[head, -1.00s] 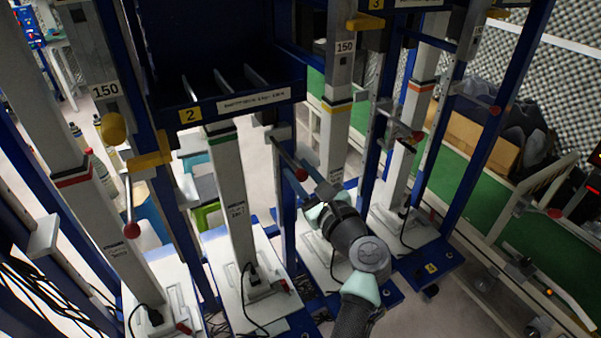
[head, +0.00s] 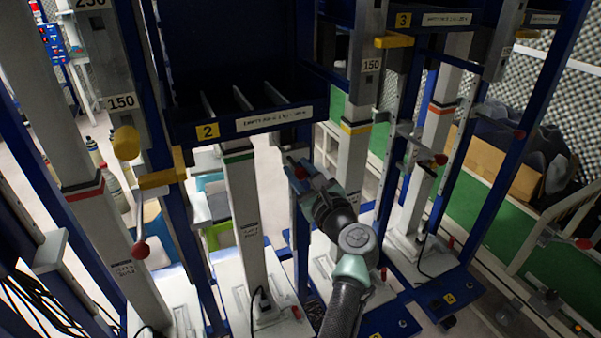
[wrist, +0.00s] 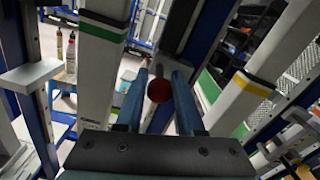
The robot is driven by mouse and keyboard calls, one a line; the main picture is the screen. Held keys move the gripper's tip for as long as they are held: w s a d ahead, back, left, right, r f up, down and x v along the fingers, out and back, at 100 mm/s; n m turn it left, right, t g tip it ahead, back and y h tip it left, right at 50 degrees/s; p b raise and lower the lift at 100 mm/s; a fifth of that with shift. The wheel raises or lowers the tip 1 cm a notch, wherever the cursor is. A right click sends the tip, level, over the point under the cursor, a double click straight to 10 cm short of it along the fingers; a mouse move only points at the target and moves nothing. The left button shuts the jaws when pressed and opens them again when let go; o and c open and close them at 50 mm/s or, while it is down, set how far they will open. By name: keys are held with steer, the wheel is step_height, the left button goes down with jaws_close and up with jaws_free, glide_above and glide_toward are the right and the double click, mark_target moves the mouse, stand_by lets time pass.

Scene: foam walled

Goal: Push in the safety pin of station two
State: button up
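The station two sign (head: 207,131) is on a blue shelf at the upper middle of the head view. Right of the green-banded column (head: 243,205), a red ball knob (head: 301,173) sits at the tip of my gripper (head: 308,183); it looks like the safety pin's end. In the wrist view the dark red knob (wrist: 159,90) lies between the two blue-grey fingers of my gripper (wrist: 160,76), which stand apart. Whether they touch the knob cannot be told. The pin's shaft and hole are mostly hidden behind the knob and fingers.
A third (head: 440,159) is at station three (head: 403,20). A yellow-banded column (head: 352,145) and blue uprights stand close around my arm.

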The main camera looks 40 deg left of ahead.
steer(key=o, duration=0.3)
steer(key=shift+o, duration=0.2)
steer(key=v, duration=1.3)
steer(key=shift+p, duration=0.45)
